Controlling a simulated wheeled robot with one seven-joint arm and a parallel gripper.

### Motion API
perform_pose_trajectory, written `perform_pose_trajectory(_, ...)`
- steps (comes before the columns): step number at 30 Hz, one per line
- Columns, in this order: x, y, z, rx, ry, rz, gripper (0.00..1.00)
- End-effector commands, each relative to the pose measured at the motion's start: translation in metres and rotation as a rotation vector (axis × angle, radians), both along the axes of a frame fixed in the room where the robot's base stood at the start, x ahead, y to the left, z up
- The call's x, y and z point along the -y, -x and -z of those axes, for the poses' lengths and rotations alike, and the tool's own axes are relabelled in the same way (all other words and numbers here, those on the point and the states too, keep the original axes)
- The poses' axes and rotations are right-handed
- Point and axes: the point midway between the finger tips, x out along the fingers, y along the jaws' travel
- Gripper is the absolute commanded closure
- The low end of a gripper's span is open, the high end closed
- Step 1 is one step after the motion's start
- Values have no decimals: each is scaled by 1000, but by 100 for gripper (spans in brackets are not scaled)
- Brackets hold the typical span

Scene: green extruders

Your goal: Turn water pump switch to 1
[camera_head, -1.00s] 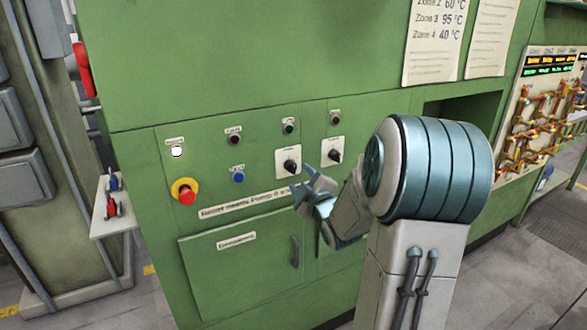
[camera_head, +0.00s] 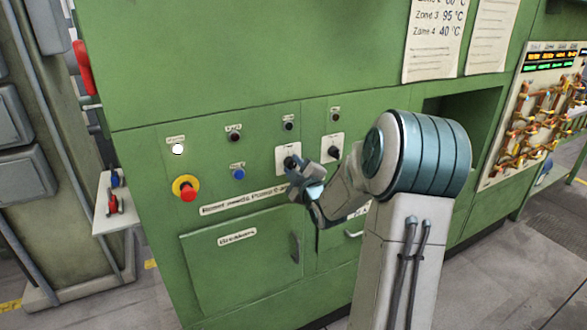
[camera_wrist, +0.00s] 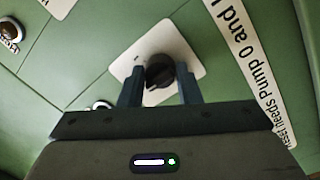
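Two black rotary switches on white plates sit on the green cabinet front. The left switch (camera_head: 289,162) is partly hidden behind my gripper (camera_head: 304,174); the right switch (camera_head: 334,152) is clear of it. In the wrist view a black knob (camera_wrist: 160,72) on a white plate (camera_wrist: 178,42) lies between the fingertips of my gripper (camera_wrist: 158,80). The fingers are apart, one on each side of the knob. Whether they touch it is not clear. The small labels on the switch plates are too blurred to read, so the knob's setting cannot be told.
A label strip (camera_wrist: 250,70) reading "Reset needs Pump 0 and" runs beside the switch. A red emergency button (camera_head: 187,192), a blue button (camera_head: 238,173) and small dark buttons share the panel. A cabinet door with handle (camera_head: 296,247) is below. A small shelf (camera_head: 115,214) juts out at left.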

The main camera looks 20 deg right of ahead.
Motion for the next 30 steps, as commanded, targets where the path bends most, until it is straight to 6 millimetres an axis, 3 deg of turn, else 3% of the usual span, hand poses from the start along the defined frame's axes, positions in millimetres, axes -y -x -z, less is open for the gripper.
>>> perform_pose_trajectory(14,-2,0,3,-5,-105,-2,92)
perform_pose_trajectory(30,-1,1,1,-24,-581,-1,92)
